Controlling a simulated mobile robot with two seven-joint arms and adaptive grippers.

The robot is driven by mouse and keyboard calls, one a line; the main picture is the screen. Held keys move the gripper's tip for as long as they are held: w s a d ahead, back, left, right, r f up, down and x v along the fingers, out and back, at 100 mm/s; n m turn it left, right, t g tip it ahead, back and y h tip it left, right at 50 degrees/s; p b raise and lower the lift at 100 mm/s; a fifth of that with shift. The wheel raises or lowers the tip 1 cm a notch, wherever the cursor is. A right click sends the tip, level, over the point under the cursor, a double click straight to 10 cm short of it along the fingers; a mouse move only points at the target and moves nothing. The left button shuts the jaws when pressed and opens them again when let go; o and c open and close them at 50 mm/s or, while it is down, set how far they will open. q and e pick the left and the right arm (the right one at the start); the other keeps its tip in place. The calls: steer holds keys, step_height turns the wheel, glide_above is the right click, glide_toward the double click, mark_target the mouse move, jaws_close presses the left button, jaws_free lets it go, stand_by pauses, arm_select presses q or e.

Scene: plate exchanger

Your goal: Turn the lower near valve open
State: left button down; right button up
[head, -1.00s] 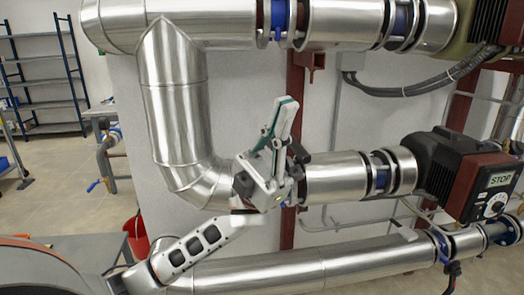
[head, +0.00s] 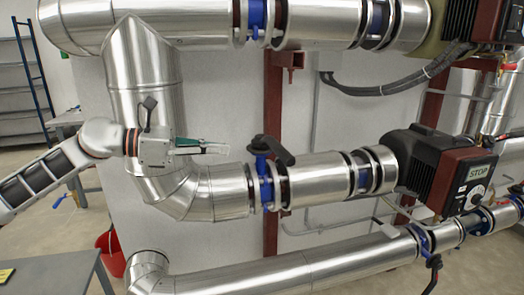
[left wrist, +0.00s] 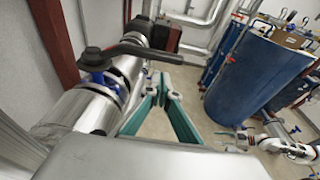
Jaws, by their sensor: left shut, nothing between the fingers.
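The lower near valve (head: 265,180) has a blue body on the middle silver pipe, just right of the elbow. Its black lever (head: 278,150) sits on top and points towards the lower right. In the left wrist view the black lever (left wrist: 140,51) sticks out sideways across the pipe from above the blue valve body (left wrist: 97,77). My left gripper (head: 226,149) is left of the valve at about lever height, its fingers pointing right. It is shut and empty, apart from the lever.
A silver pipe (head: 310,27) with a blue valve (head: 257,18) runs above, another pipe (head: 270,275) below. A dark red pump box (head: 462,180) stands right. A grey table (head: 45,275) and red bucket (head: 112,258) are at lower left. Wall lies behind.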

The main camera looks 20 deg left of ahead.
mark_target(278, 151)
arm_select(q)
steer(key=p+x, duration=0.2)
steer(key=x, duration=0.8)
steer(key=shift+w+d, duration=0.2)
steer(key=shift+d, duration=0.1)
steer(key=shift+w+d+f, duration=0.2)
steer(key=shift+w+d, duration=0.15)
steer(key=shift+d, duration=0.15)
steer(key=shift+d+p, duration=0.1)
steer(key=shift+p, duration=0.2)
steer(key=shift+w+d+r+t, duration=0.1)
steer(key=shift+t, duration=0.2)
steer(key=shift+d+n+y, duration=0.2)
steer(key=shift+n+y, duration=0.1)
